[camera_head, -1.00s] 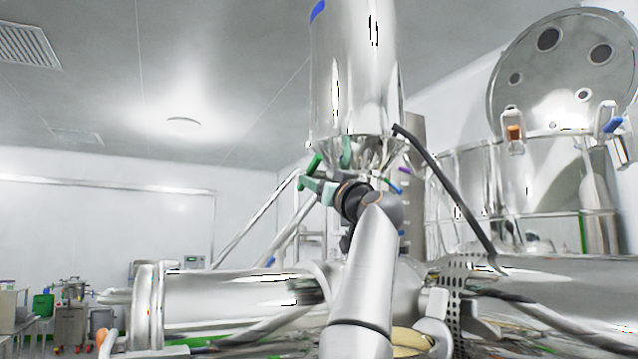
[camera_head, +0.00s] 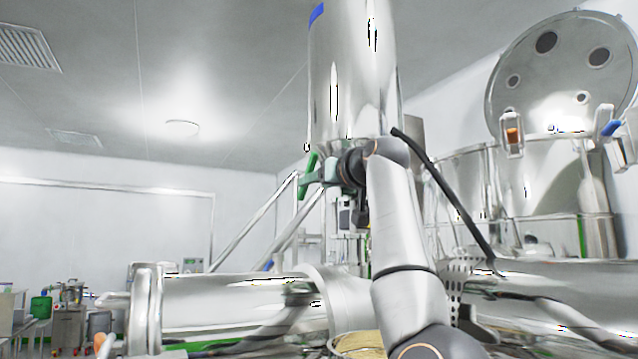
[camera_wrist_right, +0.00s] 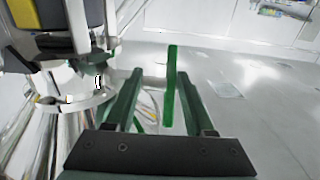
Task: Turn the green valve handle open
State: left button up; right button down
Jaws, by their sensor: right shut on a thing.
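The green valve handle (camera_head: 308,183) shows below the cone of the tall steel vessel, left of my right gripper. It stands steeply, with its lower end leaning left. My right gripper (camera_head: 315,177) reaches in from the right and is shut on this handle. In the right wrist view the handle (camera_wrist_right: 170,88) is a long green bar between the two dark green fingers of my gripper (camera_wrist_right: 160,80), nearer the right-hand one. The valve body is largely hidden behind my wrist. My left gripper is not in view.
The steel vessel (camera_head: 350,80) rises directly above my gripper. A large horizontal steel cylinder (camera_head: 240,300) lies below left. A dark hose (camera_head: 445,185) hangs right of my arm, before large steel tanks with an open round lid (camera_head: 560,75). Room on the left is open.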

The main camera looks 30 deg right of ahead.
jog(key=c, duration=0.5)
grip_release()
jog(key=shift+s+a+b, duration=0.15)
jog(key=shift+s+b, duration=1.05)
jog(key=shift+s, duration=0.9)
jog(key=shift+s+a+b, duration=0.15)
jog(key=shift+s+b, duration=1)
jog(key=shift+s, duration=0.95)
jog(key=shift+s+a+b, duration=0.15)
jog(key=shift+s+b, duration=1.05)
jog(key=shift+s, duration=0.9)
